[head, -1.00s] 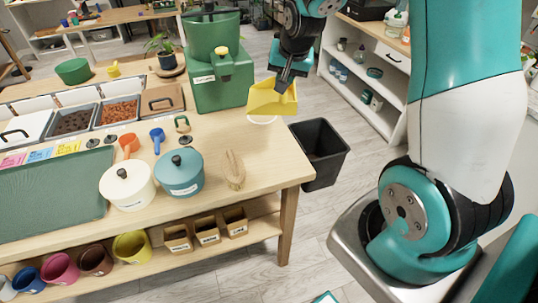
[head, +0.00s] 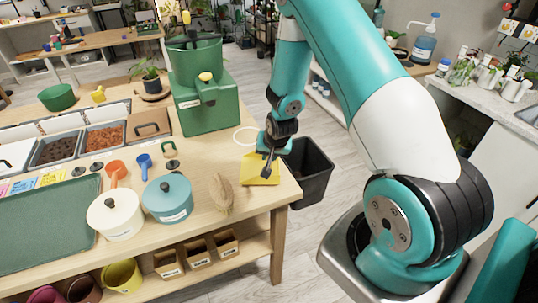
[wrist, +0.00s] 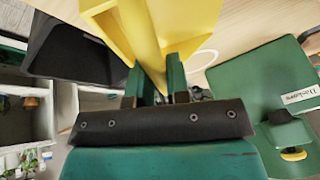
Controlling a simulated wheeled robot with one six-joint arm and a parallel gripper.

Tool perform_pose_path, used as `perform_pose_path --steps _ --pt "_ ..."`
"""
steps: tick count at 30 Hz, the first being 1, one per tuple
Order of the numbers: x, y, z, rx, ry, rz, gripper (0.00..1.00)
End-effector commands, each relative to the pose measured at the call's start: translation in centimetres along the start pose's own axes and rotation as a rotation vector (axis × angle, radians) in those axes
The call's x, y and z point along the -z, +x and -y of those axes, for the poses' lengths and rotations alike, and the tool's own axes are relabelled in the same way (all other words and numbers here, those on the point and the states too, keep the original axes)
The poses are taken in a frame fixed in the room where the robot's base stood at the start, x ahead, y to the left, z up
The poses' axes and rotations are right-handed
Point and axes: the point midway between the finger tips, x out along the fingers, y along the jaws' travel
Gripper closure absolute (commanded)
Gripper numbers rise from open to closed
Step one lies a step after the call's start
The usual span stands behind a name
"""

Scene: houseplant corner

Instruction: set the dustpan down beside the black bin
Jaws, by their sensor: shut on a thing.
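The yellow dustpan (head: 258,172) is at the right end of the wooden table, beside the bin's near left side. My gripper (head: 270,158) is shut on it from above. In the wrist view the dustpan (wrist: 150,32) sits between the two fingers of my gripper (wrist: 161,82). Whether the dustpan touches the tabletop I cannot tell. The black bin (head: 310,172) stands on the floor just past the table's right end; it also shows in the wrist view (wrist: 70,52).
A hand brush (head: 222,192) lies left of the dustpan. A teal lidded pot (head: 168,198) and a cream one (head: 115,214) stand farther left. A green machine (head: 207,95) stands behind, with a white ring (head: 246,135) near it. The table's right edge is close.

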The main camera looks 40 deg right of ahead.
Motion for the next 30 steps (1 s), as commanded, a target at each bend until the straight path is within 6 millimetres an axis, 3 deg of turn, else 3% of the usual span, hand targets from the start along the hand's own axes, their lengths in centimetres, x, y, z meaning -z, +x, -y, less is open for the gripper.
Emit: perform_pose_path --steps 13,14,17,25,30 --pt "-0.5 1.2 -0.2 0.001 0.000 -0.002 1.00" --pt "-0.5 1.2 -0.2 0.001 0.000 -0.001 0.81" --pt "-0.5 1.1 -0.2 0.001 0.000 -0.001 0.58" --pt "-0.4 1.0 -0.2 0.000 0.000 -0.001 0.58" --pt "-0.3 0.0 -0.2 0.001 0.000 -0.002 0.58"
